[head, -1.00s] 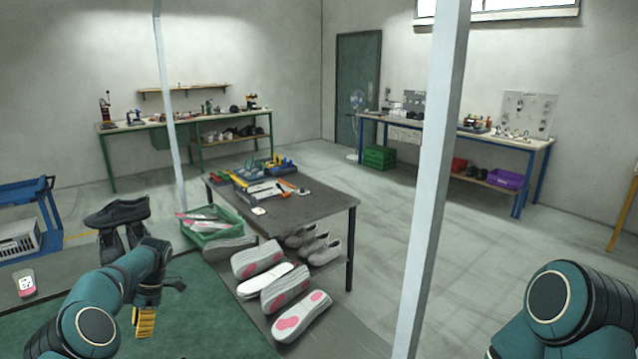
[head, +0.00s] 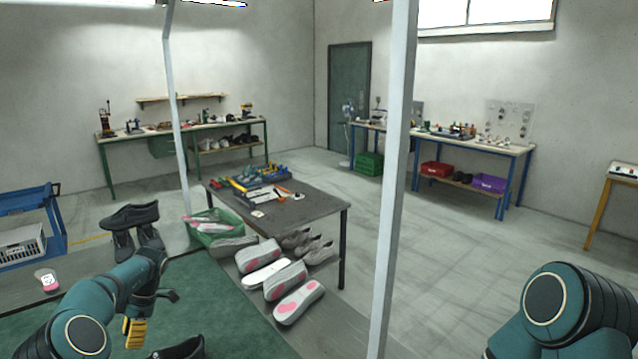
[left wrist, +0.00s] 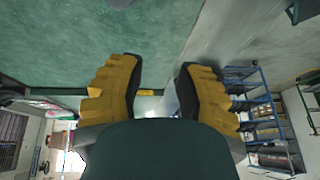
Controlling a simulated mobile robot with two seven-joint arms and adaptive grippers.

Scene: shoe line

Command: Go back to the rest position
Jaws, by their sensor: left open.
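My left gripper (head: 137,328) hangs above the green mat (head: 220,300) at the lower left of the head view. In the left wrist view its two yellow fingers (left wrist: 158,85) are apart with nothing between them, so it is open and empty. My right arm shows at the lower right of the head view, but its gripper is out of the picture. A dark shoe (head: 180,348) lies on the mat at the bottom edge, partly cut off.
Black shoes (head: 130,215) stand at the left behind my left arm. A dark table (head: 320,212) with tools stands beyond. A white post (head: 392,200) rises at centre right.

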